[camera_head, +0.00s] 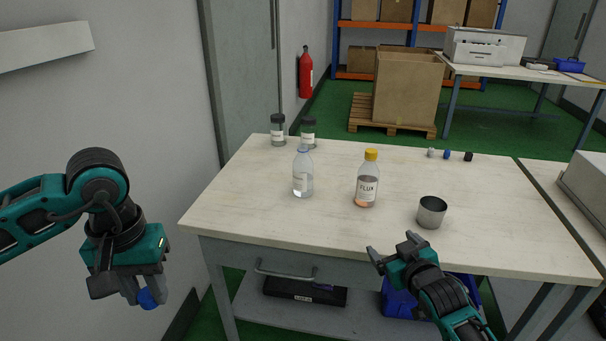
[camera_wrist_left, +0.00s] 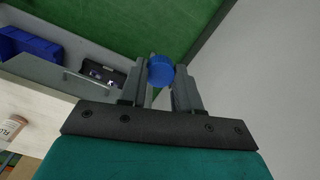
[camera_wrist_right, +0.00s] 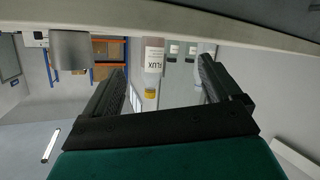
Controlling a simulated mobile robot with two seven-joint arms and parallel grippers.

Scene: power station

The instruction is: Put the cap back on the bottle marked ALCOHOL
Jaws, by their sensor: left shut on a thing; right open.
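My left gripper (camera_head: 143,292) is shut on a blue cap (camera_head: 150,298), held in the air left of and below the tabletop. The cap also shows between the fingers in the left wrist view (camera_wrist_left: 160,70). A clear bottle (camera_head: 303,178) stands upright on the table, holding clear liquid. No cap shows on its neck, and its label is too small to read. The FLUX bottle (camera_head: 367,184) with a yellow cap stands to its right and shows upside down in the right wrist view (camera_wrist_right: 153,58). My right gripper (camera_head: 393,248) is open and empty by the table's front edge.
A metal cup (camera_head: 432,213) stands right of the FLUX bottle. Small white, blue and black caps (camera_head: 447,154) lie at the table's back right. Two dark-lidded jars (camera_head: 278,132) stand at the back left. The table's (camera_head: 240,210) front left is clear.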

